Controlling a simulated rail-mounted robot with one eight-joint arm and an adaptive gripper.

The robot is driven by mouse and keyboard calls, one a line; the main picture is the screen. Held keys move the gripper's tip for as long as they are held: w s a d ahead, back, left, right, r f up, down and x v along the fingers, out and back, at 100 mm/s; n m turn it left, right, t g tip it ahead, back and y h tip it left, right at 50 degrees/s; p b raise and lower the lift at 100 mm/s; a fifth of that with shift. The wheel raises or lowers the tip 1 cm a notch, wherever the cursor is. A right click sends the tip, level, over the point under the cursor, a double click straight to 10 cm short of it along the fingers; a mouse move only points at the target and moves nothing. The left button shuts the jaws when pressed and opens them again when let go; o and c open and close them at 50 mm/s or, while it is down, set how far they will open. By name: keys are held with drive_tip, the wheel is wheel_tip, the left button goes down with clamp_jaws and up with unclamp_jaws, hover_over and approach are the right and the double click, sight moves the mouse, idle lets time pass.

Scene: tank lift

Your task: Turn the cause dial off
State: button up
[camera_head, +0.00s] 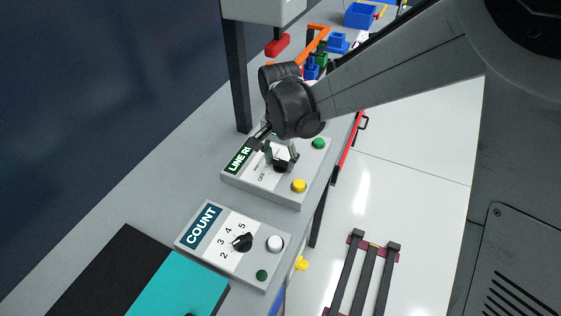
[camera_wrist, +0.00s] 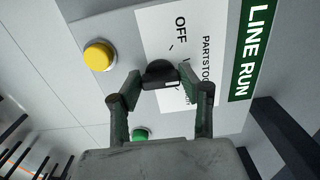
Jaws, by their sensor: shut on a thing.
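The cause dial is a black knob (camera_head: 282,167) on the LINE RUN panel (camera_head: 241,183), a sloped grey box with a white label card. The knob (camera_wrist: 160,73) is near the middle of the wrist view, with the printed words OFF and PARTSTOCK beside it. Its small white mark faces the gripper side in that view, away from the word OFF. My gripper (camera_head: 280,157) is over this panel, its two fingers (camera_wrist: 159,84) shut on the knob from opposite sides. Other words on the card are partly hidden by the knob and a finger.
A yellow button (camera_head: 299,186) and a green button (camera_head: 319,143) sit beside the dial on the same panel. The COUNT panel (camera_head: 216,249) with its own black dial (camera_head: 242,242) stands nearer. A dark post (camera_head: 238,80) rises behind the LINE RUN panel.

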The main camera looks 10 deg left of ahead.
sight(282, 162)
drive_tip(key=n+b, duration=0.3)
drive_tip(key=n, duration=0.3)
drive_tip(key=shift+d+f, duration=0.1)
drive_tip(key=shift+d, duration=0.05)
drive_tip(key=n+b, duration=0.2)
drive_tip(key=n, duration=0.4)
idle(0.6)
drive_tip(key=o, duration=1.1)
drive_tip(key=shift+o, duration=0.2)
wheel_tip(282, 162, up, 12)
drive_tip(key=shift+d, duration=0.15)
